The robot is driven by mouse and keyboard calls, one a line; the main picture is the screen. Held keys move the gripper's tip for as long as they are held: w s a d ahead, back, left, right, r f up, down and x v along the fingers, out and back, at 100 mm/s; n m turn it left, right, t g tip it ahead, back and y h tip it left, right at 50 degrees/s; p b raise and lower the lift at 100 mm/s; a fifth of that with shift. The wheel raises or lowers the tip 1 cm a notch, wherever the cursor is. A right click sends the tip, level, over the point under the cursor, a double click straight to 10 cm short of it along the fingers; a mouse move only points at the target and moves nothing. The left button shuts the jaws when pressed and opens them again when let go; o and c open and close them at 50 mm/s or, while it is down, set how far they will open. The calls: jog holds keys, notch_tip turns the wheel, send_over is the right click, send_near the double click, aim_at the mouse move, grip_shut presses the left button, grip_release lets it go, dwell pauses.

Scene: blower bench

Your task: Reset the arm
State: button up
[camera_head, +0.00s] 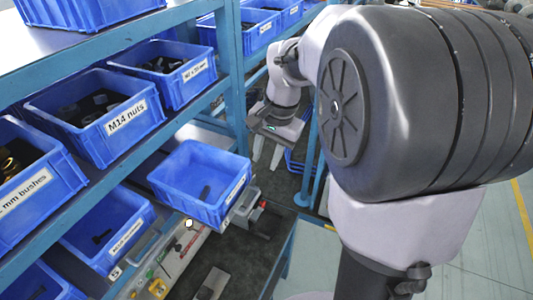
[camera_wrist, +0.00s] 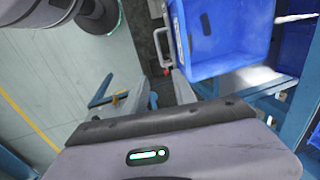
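My arm fills the right of the head view, and its wrist reaches back toward the shelf rack. My gripper (camera_head: 267,155) hangs beside the rack's blue post, fingers pointing down. The two pale fingers stand apart with nothing visible between them. In the wrist view the gripper body fills the bottom, and the fingers (camera_wrist: 163,92) show partly above it.
The blue shelf rack (camera_head: 160,124) holds several blue bins, including one labelled M14 nuts (camera_head: 125,118). A bench with a grey device and red knob (camera_head: 262,204) lies below the single bin. Open floor (camera_head: 502,235) shows at the right.

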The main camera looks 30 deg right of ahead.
jog(key=shift+f, duration=0.1)
dwell(0.3)
jog(key=s+a+f+n+t+b, duration=0.2)
jog(key=s+a+f+n+b, duration=0.1)
jog(key=s+a+f+b, duration=0.5)
jog(key=s+a+f+n+t+b, duration=0.2)
jog(key=s+a+f+b, duration=0.6)
jog(key=f+b, duration=0.5)
jog(key=n+b, duration=0.1)
jog(key=b, duration=0.3)
jog(key=shift+s+n+y, duration=0.3)
jog(key=shift+n+y, duration=0.1)
jog(key=shift+r, duration=0.1)
